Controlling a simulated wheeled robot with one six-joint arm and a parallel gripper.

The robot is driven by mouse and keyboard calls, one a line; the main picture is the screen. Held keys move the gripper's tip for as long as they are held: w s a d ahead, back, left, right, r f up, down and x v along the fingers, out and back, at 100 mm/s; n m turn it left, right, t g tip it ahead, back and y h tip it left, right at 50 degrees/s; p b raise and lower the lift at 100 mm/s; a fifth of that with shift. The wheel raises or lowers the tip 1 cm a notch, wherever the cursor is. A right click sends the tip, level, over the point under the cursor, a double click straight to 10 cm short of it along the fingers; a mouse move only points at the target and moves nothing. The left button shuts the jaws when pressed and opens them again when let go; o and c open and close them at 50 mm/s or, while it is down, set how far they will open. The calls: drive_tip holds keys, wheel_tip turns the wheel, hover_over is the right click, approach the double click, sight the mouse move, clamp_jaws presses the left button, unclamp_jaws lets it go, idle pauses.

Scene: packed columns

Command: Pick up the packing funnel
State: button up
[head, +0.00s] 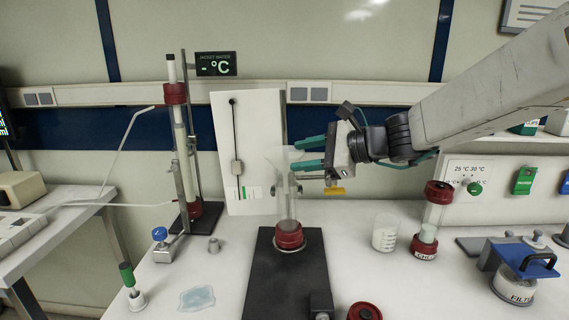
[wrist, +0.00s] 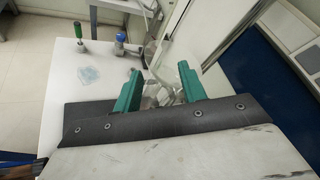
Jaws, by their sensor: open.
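The packing funnel (head: 281,157) is clear and pale. It sits at the top of an upright glass column (head: 287,205) with a red base cap, in the middle of the head view. My gripper (head: 298,156) comes in from the right with two teal fingers at the height of the funnel. The fingers are apart, and their tips are at or beside the funnel; I cannot tell if they touch it. In the wrist view my gripper (wrist: 160,80) is open, with clear glassy shapes (wrist: 163,96) between the fingers, partly hidden by the gripper body.
A tall column with red caps (head: 176,95) stands on the left. A white panel (head: 235,130) is behind the funnel. A beaker (head: 385,233) and a red-capped jar (head: 425,240) stand right. A clear puddle-like patch (head: 197,298) lies front left.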

sight(293, 159)
drive_tip(key=x, duration=0.6)
drive_tip(key=shift+s+f, duration=0.2)
clamp_jaws()
